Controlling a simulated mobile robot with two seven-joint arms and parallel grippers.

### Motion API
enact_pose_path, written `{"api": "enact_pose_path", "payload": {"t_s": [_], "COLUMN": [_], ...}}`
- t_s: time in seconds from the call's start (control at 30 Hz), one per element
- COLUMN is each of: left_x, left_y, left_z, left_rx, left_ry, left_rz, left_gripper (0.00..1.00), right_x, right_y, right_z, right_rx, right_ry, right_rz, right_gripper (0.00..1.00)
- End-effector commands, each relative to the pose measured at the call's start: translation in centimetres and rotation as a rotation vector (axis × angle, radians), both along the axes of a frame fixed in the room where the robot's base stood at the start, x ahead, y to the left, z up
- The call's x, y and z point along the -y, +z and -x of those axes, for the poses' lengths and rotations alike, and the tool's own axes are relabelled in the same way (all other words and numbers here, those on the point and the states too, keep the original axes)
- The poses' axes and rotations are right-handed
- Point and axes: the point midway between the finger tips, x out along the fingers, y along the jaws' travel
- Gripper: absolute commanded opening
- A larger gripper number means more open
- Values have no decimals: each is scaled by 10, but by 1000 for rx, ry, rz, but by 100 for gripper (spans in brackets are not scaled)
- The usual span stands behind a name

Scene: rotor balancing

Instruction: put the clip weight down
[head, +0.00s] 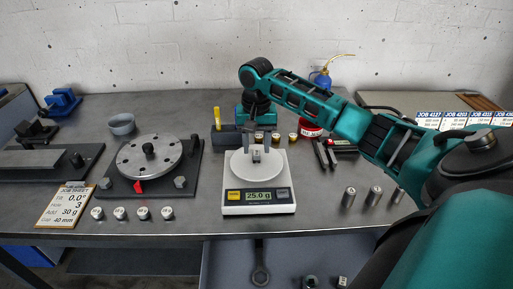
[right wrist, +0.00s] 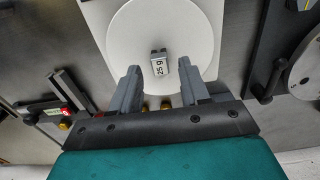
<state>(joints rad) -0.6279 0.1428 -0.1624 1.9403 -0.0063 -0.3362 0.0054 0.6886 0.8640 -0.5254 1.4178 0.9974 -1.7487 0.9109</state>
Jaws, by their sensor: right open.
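The clip weight (right wrist: 159,65) is a small grey block marked "25 g". It rests on the round white pan of the scale (head: 258,197), whose display reads 25.0 g. It also shows small on the pan in the head view (head: 257,156). My right gripper (right wrist: 160,77) is open, with one finger on each side of the weight and visible gaps between. In the head view my right gripper (head: 257,142) points down over the pan from behind. My left gripper is out of view.
Left of the scale stands a rotor disc (head: 150,160) on a dark base, with a job card (head: 65,204) and several round weights in front. Three metal cylinders (head: 373,196) stand to the right. A dark bin (head: 228,137) is behind the scale. An open drawer lies below the front edge.

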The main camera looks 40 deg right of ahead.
Motion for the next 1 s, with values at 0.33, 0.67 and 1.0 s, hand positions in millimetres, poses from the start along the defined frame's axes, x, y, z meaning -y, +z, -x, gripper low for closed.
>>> {"api": "enact_pose_path", "payload": {"t_s": [0.33,0.67,1.0], "left_x": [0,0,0], "left_y": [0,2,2], "left_z": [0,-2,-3], "left_rx": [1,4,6], "left_ry": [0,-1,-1], "left_rz": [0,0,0], "left_gripper": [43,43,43], "right_x": [0,0,0], "right_y": [76,105,105], "right_z": [-1,0,0], "right_rx": [6,1,1], "right_ry": [0,0,0], "right_rz": [0,0,0], "right_gripper": [45,45,45]}}
